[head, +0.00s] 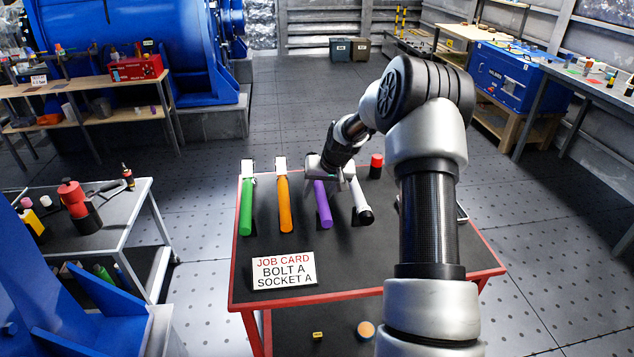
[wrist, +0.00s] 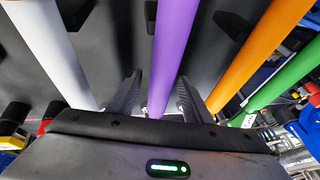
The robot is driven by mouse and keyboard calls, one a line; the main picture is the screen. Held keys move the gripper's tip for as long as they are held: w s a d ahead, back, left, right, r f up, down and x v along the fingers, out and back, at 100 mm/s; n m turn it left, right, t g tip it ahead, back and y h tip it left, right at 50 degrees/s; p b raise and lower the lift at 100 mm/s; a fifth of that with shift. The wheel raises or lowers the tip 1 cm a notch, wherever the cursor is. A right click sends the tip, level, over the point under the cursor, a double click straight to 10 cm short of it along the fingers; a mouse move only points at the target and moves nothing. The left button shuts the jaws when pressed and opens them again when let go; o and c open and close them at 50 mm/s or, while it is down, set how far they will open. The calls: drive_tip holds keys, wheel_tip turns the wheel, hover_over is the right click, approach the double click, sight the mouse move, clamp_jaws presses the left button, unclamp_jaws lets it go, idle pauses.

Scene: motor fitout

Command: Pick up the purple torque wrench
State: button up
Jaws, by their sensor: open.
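The purple torque wrench (head: 323,206) lies on the dark top of the red-edged cart, between the orange and white wrenches. My gripper (head: 338,182) is over its far part and hides some of it in the head view. In the wrist view the purple handle (wrist: 174,40) runs between the two fingers of my gripper (wrist: 158,92). The fingers are open, one on each side, with a gap showing to the handle. I cannot tell how far above the cart top the fingertips are.
Beside it lie a white wrench (head: 360,200), an orange wrench (head: 285,205) and a green wrench (head: 246,208). A red-topped cylinder (head: 376,166) stands at the back of the cart (head: 350,275). A job card (head: 284,271) is at its front left.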

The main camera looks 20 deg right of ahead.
drive_tip(key=shift+x, duration=1.55)
clamp_jaws()
drive_tip(key=shift+r, duration=0.2)
